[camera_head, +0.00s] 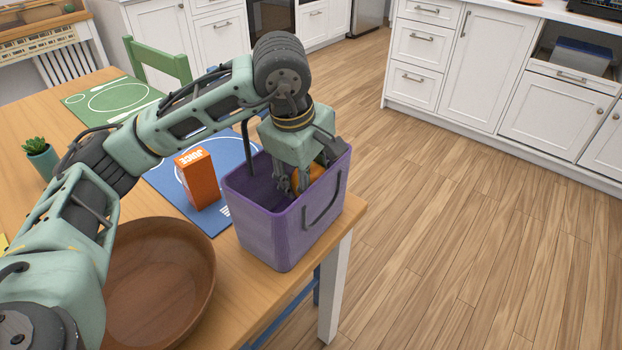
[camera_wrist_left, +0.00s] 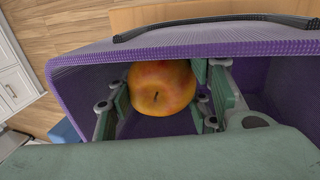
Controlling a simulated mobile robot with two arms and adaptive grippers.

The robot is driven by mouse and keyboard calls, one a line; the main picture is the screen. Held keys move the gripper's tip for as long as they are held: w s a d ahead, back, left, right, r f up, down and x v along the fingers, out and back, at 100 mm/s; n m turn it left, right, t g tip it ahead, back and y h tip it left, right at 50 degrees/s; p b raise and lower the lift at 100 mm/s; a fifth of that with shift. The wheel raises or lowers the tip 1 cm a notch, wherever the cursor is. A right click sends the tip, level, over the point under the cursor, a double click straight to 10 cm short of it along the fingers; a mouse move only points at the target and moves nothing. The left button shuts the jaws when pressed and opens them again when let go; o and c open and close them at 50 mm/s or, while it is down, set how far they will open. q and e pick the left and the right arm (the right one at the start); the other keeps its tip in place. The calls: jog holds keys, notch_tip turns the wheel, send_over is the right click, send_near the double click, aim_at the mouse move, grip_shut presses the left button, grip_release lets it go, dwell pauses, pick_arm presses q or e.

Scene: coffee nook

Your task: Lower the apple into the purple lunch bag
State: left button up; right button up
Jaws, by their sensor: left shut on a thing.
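The purple lunch bag (camera_head: 290,237) stands upright and open at the corner of the wooden table. My left gripper (camera_head: 300,185) reaches down into the bag's mouth from above. It is shut on the apple (camera_wrist_left: 161,88), which is orange-yellow with a reddish blush. In the left wrist view the apple sits between the green fingers (camera_wrist_left: 165,105), inside the bag's purple walls (camera_wrist_left: 85,88). In the head view only a sliver of the apple (camera_head: 316,171) shows beside the fingers. Whether the apple touches the bag's floor is hidden. My right gripper is not in view.
An orange juice carton (camera_head: 198,180) stands left of the bag on a blue placemat (camera_head: 232,152). A brown wooden bowl (camera_head: 160,275) sits below my left arm. A small potted plant (camera_head: 40,157) and a green placemat (camera_head: 105,98) lie farther left. The floor right of the table is clear.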

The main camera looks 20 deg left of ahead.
pick_arm(q)
jog(key=shift+r, duration=0.1)
jog(key=o, duration=1.5)
jog(key=v, duration=1.2)
jog(key=shift+s, duration=0.1)
